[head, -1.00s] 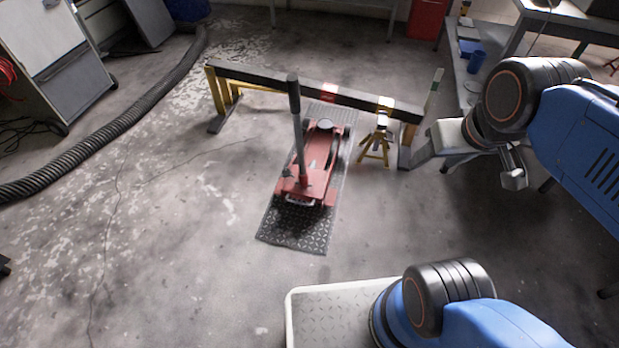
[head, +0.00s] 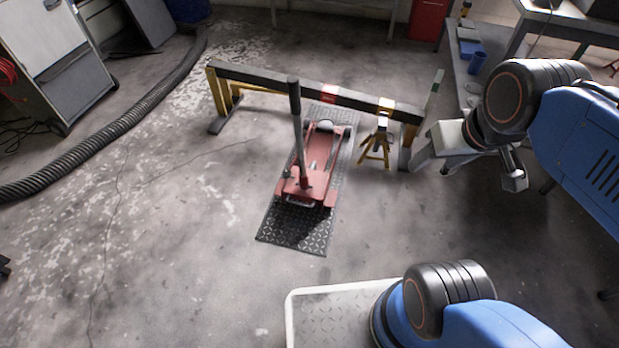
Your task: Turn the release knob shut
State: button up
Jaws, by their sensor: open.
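A red floor jack (head: 312,165) stands on a dark tread-plate mat (head: 292,235) in the middle of the floor. Its long grey handle (head: 297,125) stands nearly upright from the near end. The release knob is too small to make out for certain. The jack's round saddle (head: 325,127) is at the far end, near the beam. My gripper (head: 514,180) hangs below my arm at the right, well apart from the jack. It is open, with nothing seen in it.
A black beam on yellow legs (head: 270,82) stands behind the jack. A yellow stand (head: 376,145) is right of the jack. A thick black hose (head: 110,128) curves across the left. Floor left of and in front of the mat is clear.

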aim_at(288, 173)
jog(key=i, duration=0.4)
jog(key=i+u, duration=0.15)
jog(key=u, duration=1.45)
